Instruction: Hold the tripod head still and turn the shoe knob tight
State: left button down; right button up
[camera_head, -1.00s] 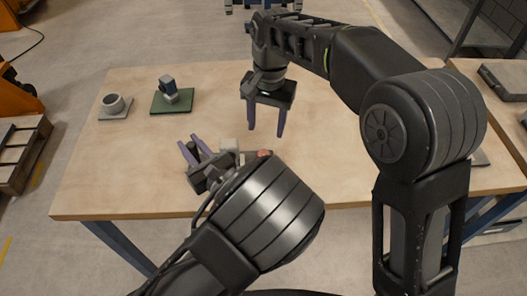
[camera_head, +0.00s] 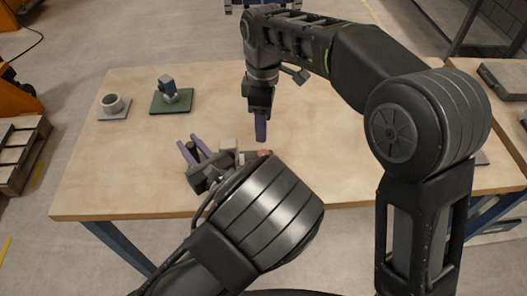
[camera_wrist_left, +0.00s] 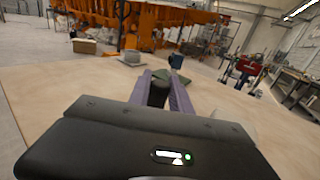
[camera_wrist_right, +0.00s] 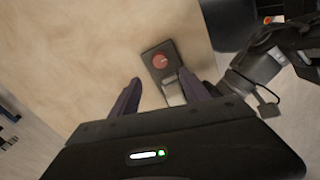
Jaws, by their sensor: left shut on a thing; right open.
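The tripod head shows in the right wrist view as a dark plate (camera_wrist_right: 152,75) with a red knob (camera_wrist_right: 161,61) and a pale block (camera_wrist_right: 173,92). In the head view its pale block (camera_head: 229,146) and red knob (camera_head: 264,153) show, while my left arm hides much of the rest. My left gripper (camera_head: 188,140) is low over the table, shut on a dark, rounded part (camera_wrist_left: 158,93), seemingly of the tripod head. My right gripper (camera_head: 261,140) points down just above the knob, its fingers in line in the head view. In its wrist view it is open and empty, the knob ahead of its fingers.
A blue-grey device (camera_head: 168,86) stands on a green mat (camera_head: 186,103) at the back left of the table. A pale cup-like part (camera_head: 112,102) sits on a grey plate beside it. The table's middle right is clear. My left forearm lies close in front of the tripod head.

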notch_tip(320, 180, down, 12)
dwell(0.7)
jog(key=shift+c, duration=0.4)
grip_shut()
